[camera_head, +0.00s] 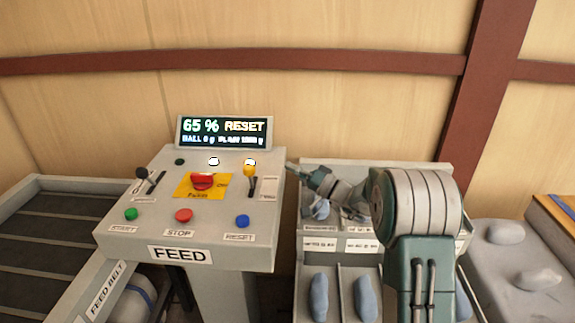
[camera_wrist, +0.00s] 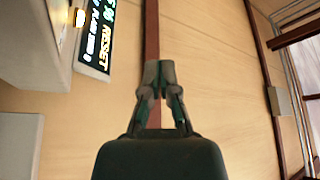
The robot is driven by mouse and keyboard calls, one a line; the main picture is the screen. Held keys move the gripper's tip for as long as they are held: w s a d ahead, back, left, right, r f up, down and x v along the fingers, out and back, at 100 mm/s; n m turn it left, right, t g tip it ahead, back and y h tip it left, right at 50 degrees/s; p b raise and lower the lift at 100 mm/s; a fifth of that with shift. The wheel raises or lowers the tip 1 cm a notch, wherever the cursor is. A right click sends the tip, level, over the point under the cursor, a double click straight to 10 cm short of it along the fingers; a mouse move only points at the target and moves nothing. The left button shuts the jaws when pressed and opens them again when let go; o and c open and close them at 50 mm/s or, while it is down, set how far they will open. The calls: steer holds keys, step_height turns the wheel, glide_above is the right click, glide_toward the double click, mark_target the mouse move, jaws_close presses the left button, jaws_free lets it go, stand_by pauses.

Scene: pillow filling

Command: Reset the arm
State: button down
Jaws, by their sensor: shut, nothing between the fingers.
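My gripper (camera_head: 291,167) is at the right edge of the feed console (camera_head: 190,230), near the yellow-topped lever (camera_head: 250,171). I cannot tell from this angle whether it touches the console. In the wrist view my gripper (camera_wrist: 158,72) has its fingertips together with nothing between them, in front of the wooden wall. The display (camera_head: 224,132) reads "65 %" and "RESET"; it also shows at the left of the wrist view (camera_wrist: 97,35). My arm is bent, and its elbow hides part of the bins.
A red knob (camera_head: 203,181) on a yellow plate, a black lever (camera_head: 145,175) and green, red and blue buttons are on the console. A feed belt (camera_head: 60,240) lies left. Bins (camera_head: 340,245) with blue-grey pillow-like pieces stand right of the console. Grey cushions (camera_head: 538,279) lie far right.

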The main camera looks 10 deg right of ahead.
steer(key=s+a+r+n+g+h, duration=0.1)
steer(key=s+a+r+g+h, duration=0.25)
steer(key=s, duration=0.75)
steer(key=s+a+r+n+g+h, duration=0.15)
steer(key=s+a+g, duration=0.35)
steer(key=s, duration=0.5)
steer(key=s+d+f+t+h, duration=0.1)
steer(key=s+d+h, duration=0.5)
steer(key=s, duration=0.3)
steer(key=s+d+f+m+t+h, duration=0.1)
steer(key=s+d+f+h, duration=0.1)
steer(key=s+d+h, duration=0.4)
steer(key=s+d, duration=0.1)
steer(key=s, duration=0.3)
steer(key=shift+d, duration=0.2)
